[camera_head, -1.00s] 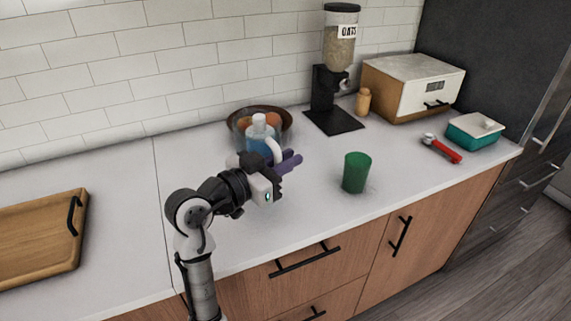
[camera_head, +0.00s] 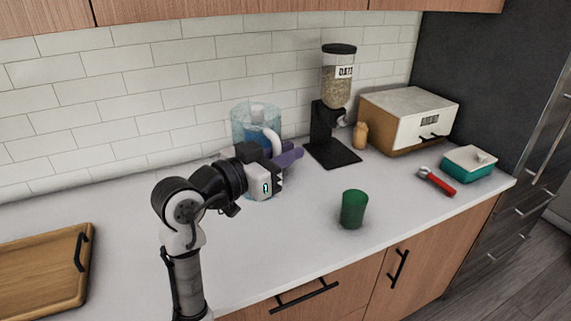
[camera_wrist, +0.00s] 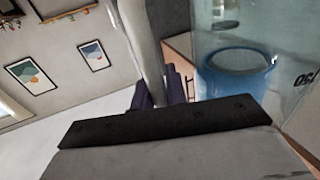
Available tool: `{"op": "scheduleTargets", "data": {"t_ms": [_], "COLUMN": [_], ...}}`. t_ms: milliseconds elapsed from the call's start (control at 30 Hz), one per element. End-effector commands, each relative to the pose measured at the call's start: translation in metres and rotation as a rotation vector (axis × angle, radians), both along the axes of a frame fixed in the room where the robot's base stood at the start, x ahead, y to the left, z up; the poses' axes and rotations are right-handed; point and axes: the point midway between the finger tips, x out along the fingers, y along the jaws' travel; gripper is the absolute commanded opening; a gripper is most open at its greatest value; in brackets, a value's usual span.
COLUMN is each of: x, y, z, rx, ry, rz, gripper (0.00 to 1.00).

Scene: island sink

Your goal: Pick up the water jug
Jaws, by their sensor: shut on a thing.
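The water jug (camera_head: 241,122) is clear and bluish, with a white curved handle (camera_head: 273,139). In the head view it is upright, left of the oats dispenser, and partly hidden by my gripper (camera_head: 288,157). My gripper's purple fingers are shut on the jug's handle. The wrist view shows the pale handle (camera_wrist: 143,45) between the purple fingers (camera_wrist: 165,88), with the jug's clear wall and blue inside (camera_wrist: 235,75) to the right.
A green cup (camera_head: 354,209) stands on the counter (camera_head: 300,240) to the right. An oats dispenser (camera_head: 338,95), a white-fronted box (camera_head: 405,125), a red-handled tool (camera_head: 437,181) and a teal container (camera_head: 468,166) are farther right. A wooden board (camera_head: 45,270) lies at left.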

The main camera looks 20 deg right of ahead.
Motion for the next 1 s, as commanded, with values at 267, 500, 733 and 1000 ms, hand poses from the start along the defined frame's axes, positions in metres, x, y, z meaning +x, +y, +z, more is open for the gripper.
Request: {"op": "scheduleTargets", "data": {"t_ms": [267,500,733,1000], "x": [0.000,0.000,0.000,0.000], "y": [0.000,0.000,0.000,0.000], "z": [0.015,0.019,0.020,0.020], "rx": [-0.001,-0.001,-0.002,-0.001], "ry": [-0.003,-0.003,-0.002,-0.003], "rz": [0.001,0.001,0.001,0.001], "gripper": [0.00,0.00,0.00,0.00]}}
